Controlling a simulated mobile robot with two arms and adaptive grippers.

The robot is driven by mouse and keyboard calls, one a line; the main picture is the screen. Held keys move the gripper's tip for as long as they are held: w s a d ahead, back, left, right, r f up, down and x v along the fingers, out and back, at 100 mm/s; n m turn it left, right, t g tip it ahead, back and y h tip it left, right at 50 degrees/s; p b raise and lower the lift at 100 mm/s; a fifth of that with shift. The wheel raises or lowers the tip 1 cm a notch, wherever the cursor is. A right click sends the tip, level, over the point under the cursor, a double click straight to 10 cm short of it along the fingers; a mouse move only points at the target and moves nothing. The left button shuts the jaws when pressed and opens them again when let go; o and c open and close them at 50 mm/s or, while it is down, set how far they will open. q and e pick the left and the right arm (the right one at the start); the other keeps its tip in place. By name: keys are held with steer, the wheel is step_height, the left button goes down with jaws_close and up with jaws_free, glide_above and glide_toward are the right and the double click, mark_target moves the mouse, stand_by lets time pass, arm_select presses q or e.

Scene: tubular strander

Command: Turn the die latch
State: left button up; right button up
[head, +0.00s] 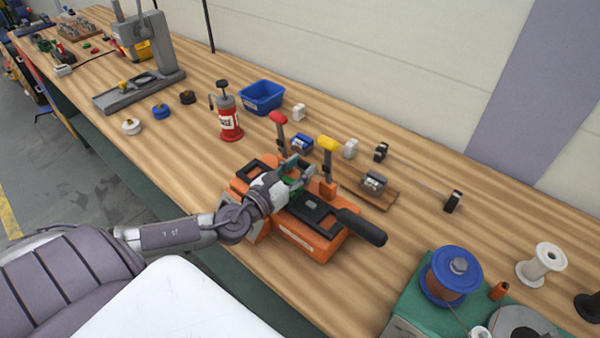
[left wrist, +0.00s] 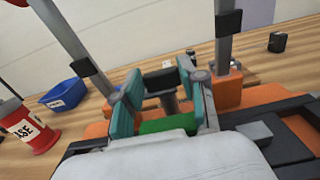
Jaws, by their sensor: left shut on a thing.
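An orange die machine (head: 310,238) with a black top sits at the bench's front edge. My left gripper (head: 291,170) reaches over it from the left and is closed at its far side. In the left wrist view, the teal pads of my left gripper (left wrist: 160,100) stand on both sides of a small dark-topped grey piece (left wrist: 160,80), which looks like the die latch. Its lower part is hidden, and the gripper covers it in the head view. My right gripper is not in view.
Upright levers with a red knob (head: 278,117) and a yellow knob (head: 327,143) stand close behind the gripper. A black handle (head: 362,227) sticks out right. A red bottle (head: 229,122) and blue bin (head: 261,97) stand behind left. A blue spool (head: 450,275) is at front right.

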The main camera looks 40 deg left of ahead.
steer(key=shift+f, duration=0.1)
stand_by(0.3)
arm_select(q)
steer(key=o, duration=0.8)
steer(key=shift+o, duration=0.3)
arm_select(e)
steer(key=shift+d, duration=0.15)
arm_select(q)
steer(key=s+a, duration=0.1)
steer(key=s, duration=1.1)
steer(key=shift+a, duration=0.1)
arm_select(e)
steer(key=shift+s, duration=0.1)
